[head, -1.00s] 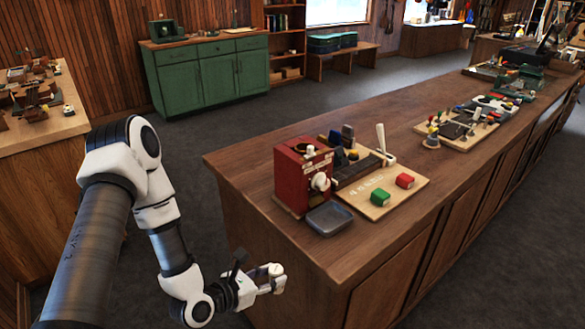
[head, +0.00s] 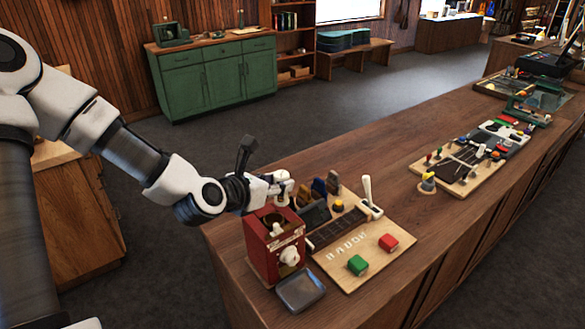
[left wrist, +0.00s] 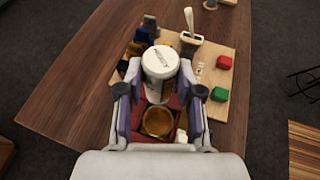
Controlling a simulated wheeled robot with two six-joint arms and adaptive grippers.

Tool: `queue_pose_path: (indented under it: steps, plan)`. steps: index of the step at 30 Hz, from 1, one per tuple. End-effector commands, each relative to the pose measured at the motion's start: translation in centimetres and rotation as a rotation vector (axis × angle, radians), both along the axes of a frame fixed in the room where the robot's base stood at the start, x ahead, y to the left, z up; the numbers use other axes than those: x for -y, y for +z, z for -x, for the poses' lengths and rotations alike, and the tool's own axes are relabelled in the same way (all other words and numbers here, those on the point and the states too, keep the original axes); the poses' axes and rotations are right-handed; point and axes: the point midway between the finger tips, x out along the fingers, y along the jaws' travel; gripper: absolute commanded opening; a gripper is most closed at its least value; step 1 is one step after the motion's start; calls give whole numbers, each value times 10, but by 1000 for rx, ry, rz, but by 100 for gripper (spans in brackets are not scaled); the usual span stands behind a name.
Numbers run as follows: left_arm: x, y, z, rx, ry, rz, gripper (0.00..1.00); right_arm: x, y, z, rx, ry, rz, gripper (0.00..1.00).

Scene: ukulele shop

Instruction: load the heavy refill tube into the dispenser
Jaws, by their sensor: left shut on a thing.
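My left gripper (head: 283,186) is shut on a white-capped tube, the refill tube (left wrist: 160,62), seen between the fingers in the left wrist view. The cap carries dark lettering too blurred to read surely. The gripper is just above and behind the red dispenser (head: 262,262) at the counter's near left corner. The dispenser has an open round top hole, a white front knob and a grey tray (head: 301,289) before it. In the left wrist view the round amber opening (left wrist: 158,121) lies below the tube, apart from its cap. My right gripper is out of view.
A wooden board (head: 355,278) with green and red blocks, a white lever (head: 369,194) and dark upright pieces stands right of the dispenser. Another board (head: 452,178) with small parts lies farther along the counter (head: 415,240).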

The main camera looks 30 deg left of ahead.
Motion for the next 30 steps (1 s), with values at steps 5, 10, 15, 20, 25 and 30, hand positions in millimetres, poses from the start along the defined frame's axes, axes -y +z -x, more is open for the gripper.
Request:
queue_pose_path:
  steps: [5, 10, 15, 20, 25, 30]
  plan:
    - [0, -16, 1, 0, 0, 0, 0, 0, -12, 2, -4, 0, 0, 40]
    - [0, -38, 1, -1, 0, -1, 0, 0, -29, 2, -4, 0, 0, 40]
    - [0, -55, 1, 0, 0, 0, 0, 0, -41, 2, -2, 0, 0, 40]
    - [0, -58, 1, 1, 1, 0, 0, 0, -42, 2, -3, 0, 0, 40]
    - [0, -57, 1, 0, 0, 0, 0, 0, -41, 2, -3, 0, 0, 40]
    - [0, -57, 1, 0, 0, 0, 0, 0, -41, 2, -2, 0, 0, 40]
